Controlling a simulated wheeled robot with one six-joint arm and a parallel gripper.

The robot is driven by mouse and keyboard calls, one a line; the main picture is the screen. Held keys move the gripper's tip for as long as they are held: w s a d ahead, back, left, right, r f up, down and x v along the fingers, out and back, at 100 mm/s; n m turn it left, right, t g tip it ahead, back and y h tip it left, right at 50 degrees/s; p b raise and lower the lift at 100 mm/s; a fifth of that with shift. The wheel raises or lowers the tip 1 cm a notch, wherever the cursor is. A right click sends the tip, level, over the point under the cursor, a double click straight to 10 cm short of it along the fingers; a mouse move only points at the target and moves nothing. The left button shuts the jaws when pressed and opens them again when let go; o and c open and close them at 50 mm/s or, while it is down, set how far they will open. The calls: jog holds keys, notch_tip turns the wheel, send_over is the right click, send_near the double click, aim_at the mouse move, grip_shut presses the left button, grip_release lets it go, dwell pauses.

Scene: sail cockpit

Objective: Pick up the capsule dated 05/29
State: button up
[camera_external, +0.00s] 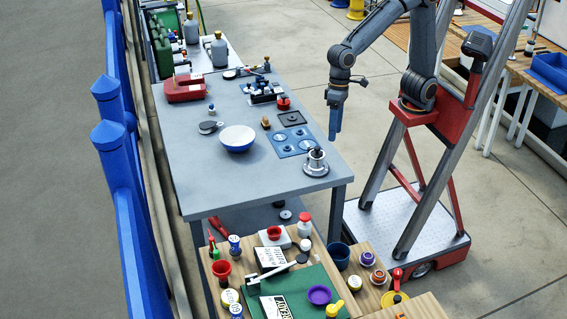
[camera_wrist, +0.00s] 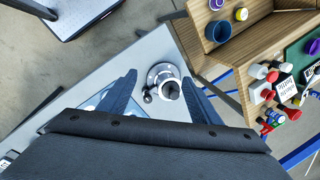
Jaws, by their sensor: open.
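No date is legible in either view, so I cannot tell which item is the capsule dated 05/29. Small round lidded items stand on the wooden surface at the front: one with a purplish top (camera_external: 367,258), one red and blue (camera_external: 378,276), a yellow and white one (camera_external: 354,282), and another yellowish one (camera_external: 229,297). Two of them also show at the top right of the wrist view (camera_wrist: 241,14). My gripper (camera_external: 335,137) points down by the right edge of the grey table, open and empty. In the wrist view my gripper (camera_wrist: 160,77) has its fingers apart.
A metal round-based fitting (camera_external: 316,164) stands on the grey table (camera_external: 200,165) near its right corner and appears between my fingers in the wrist view. A dark blue cup (camera_external: 339,255) stands beside the small round items.

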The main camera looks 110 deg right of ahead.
jog(key=w+a+m+y+b, duration=0.1)
jog(key=w+a+m, duration=0.25)
jog(key=a, duration=0.55)
jog(key=w+a+m+y+b, duration=0.15)
jog(key=w+a, duration=0.25)
jog(key=a, duration=0.4)
jog(key=m+y, duration=0.2)
jog(key=m, duration=0.5)
send_over(355, 280)
jog(key=s+d, duration=0.1)
jog(key=d, duration=0.3)
notch_tip(355, 280, down, 25)
jog(key=shift+x, duration=3.9)
jog(key=shift+w+r, duration=0.1)
jog(key=shift+w, duration=0.05)
jog(key=c, duration=1)
jog(key=shift+o, duration=0.2)
